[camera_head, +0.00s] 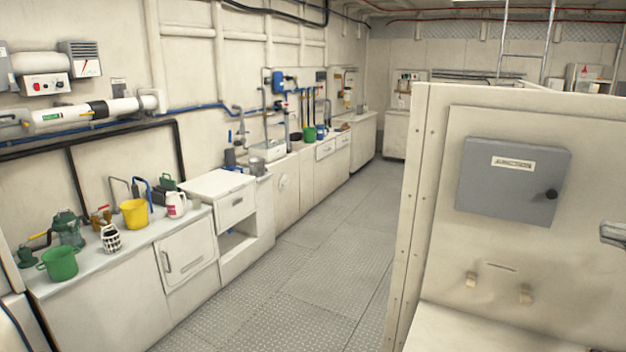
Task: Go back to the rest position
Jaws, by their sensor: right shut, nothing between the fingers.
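My right gripper (612,235) shows only in part at the right edge of the head view. It is grey, looks shut and holds nothing that I can see. It appears in front of the cream partition wall (480,130), to the right of a grey junction box (512,180), and looks apart from both. Most of the right arm is outside the picture. My left gripper is not in view.
A long counter (100,277) at left carries green buckets (58,263), a yellow bucket (134,213) and a white jug (176,204). A drawer unit (222,200) stands beyond. The plated floor aisle (320,245) is clear. A ladder (548,50) rises behind the partition.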

